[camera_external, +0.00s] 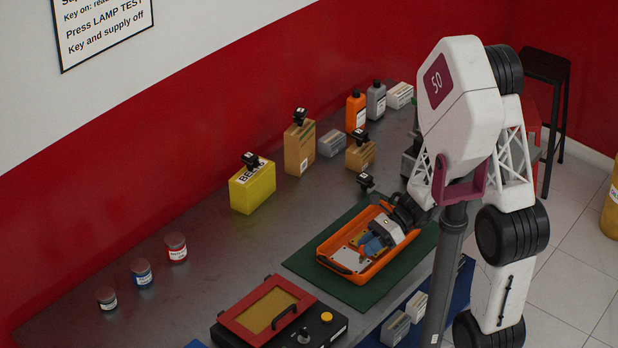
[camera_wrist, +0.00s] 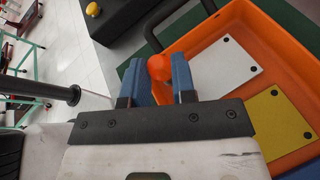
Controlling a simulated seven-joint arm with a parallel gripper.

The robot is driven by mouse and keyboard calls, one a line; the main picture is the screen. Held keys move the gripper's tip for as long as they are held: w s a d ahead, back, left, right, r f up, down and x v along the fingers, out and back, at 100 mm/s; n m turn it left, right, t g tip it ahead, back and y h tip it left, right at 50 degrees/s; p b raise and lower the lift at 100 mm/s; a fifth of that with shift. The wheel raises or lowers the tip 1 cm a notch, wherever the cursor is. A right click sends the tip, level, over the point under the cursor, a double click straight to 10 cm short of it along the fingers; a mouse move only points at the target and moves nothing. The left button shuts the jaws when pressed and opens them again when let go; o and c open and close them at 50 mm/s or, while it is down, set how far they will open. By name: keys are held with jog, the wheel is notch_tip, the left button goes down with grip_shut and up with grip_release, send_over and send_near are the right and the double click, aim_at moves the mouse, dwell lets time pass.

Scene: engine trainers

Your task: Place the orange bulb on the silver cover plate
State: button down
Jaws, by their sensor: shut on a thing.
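My gripper (camera_external: 374,243) is low over the orange tray in the external view. In the wrist view its two blue fingers (camera_wrist: 160,82) are closed around the orange bulb (camera_wrist: 160,67), whose rounded top shows between them. The bulb cannot be made out in the external view. The silver cover plate (camera_wrist: 222,68), pale with dark screws at its corners, lies flat in the tray to the right of the bulb in the wrist view. It also shows in the external view (camera_external: 349,261). The bulb appears apart from it; its height above the tray is unclear.
The orange tray (camera_wrist: 211,24) has raised walls and also holds a yellow plate (camera_wrist: 284,118). It stands on a green mat (camera_external: 305,264). A red-framed case (camera_external: 268,309) stands nearby in front. Boxes and bottles line the bench's back.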

jog(key=shift+w+a+f, duration=0.1)
jog(key=shift+w+a, duration=0.35)
jog(key=shift+w, duration=0.25)
jog(key=shift+w+a+f, duration=0.1)
jog(key=shift+w+a, duration=0.35)
jog(key=shift+w, duration=0.25)
jog(key=shift+w+a+f, duration=0.1)
jog(key=shift+w+a, duration=0.35)
jog(key=shift+w, duration=0.25)
jog(key=shift+f, duration=1.7)
jog(key=shift+f, duration=0.15)
jog(key=c, duration=0.9)
grip_release()
jog(key=shift+c, duration=0.2)
jog(key=shift+r+v, duration=0.2)
jog(key=shift+v, duration=5.9)
jog(key=shift+s, duration=0.15)
